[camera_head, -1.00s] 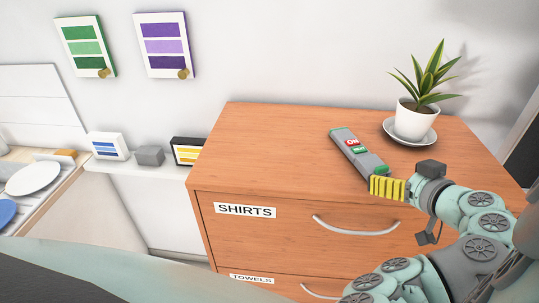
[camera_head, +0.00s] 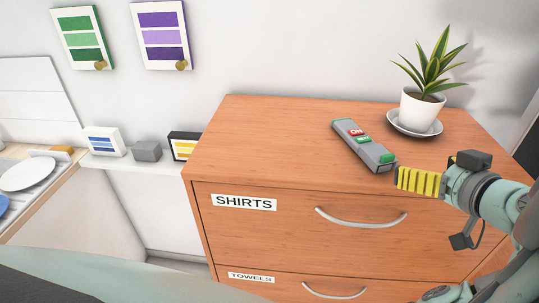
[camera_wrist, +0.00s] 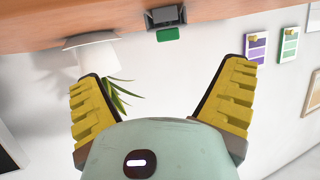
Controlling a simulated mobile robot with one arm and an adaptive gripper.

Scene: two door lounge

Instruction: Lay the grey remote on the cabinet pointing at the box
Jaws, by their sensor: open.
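The grey remote (camera_head: 362,145) lies on the wooden cabinet (camera_head: 270,140), slanting from back left to front right. It has a red ON button, a green button, and green patches near both ends. My gripper (camera_head: 402,178) is just right of the remote's near end, at the cabinet's front edge, apart from it. In the wrist view, upside down, my open yellow fingers (camera_wrist: 163,75) hold nothing, and the remote's end (camera_wrist: 167,17) shows beyond them. A small plain grey box (camera_head: 147,151) sits on the wall shelf left of the cabinet; I cannot tell if it is the task's box.
A potted plant (camera_head: 421,105) on a saucer stands at the cabinet's back right. A blue-striped white box (camera_head: 103,141) and a yellow-striped black-framed box (camera_head: 184,147) flank the grey box. The cabinet top's left half is clear. Drawers below read SHIRTS and TOWELS.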

